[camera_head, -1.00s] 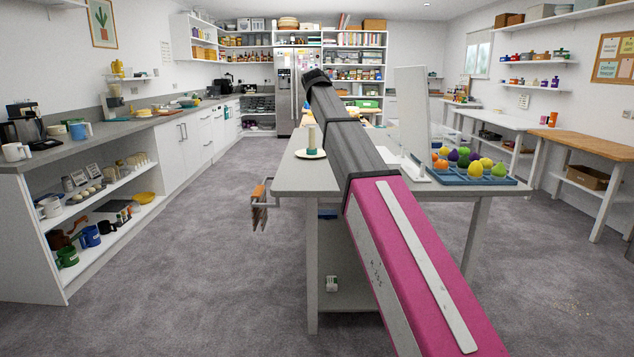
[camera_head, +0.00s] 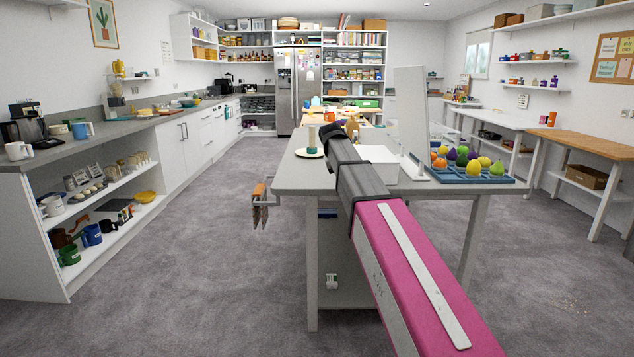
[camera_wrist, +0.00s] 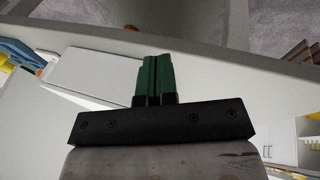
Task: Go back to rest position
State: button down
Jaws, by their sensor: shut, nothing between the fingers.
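My gripper (camera_wrist: 154,80) shows in the wrist view with its two green fingers pressed together and nothing between them. It is over a pale surface, which looks like the grey island table's top. In the head view my pink and dark grey arm reaches forward over the grey table (camera_head: 295,175), now bent low across it.
Counters line both sides. The steel fridge (camera_head: 285,85) is at the back. The left floor (camera_head: 190,240) is clear.

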jog(key=s+d+f+g+y, duration=0.1)
jog(key=s+d+f, duration=0.1)
jog(key=s+f, duration=0.35)
jog(key=s+d+f, duration=0.2)
jog(key=s+f, duration=0.1)
jog(key=f, duration=0.6)
jog(key=s+d+f+g+y, duration=0.1)
jog(key=s+d+f, duration=0.1)
jog(key=s+f, duration=0.35)
jog(key=s+d+f+m+y, duration=0.1)
jog(key=s+d+f, duration=0.2)
jog(key=s+f, duration=1.3)
jog(key=shift+d+f+m+g, duration=0.15)
jog(key=shift+d+m+g, duration=0.05)
jog(key=shift+m+g, duration=0.2)
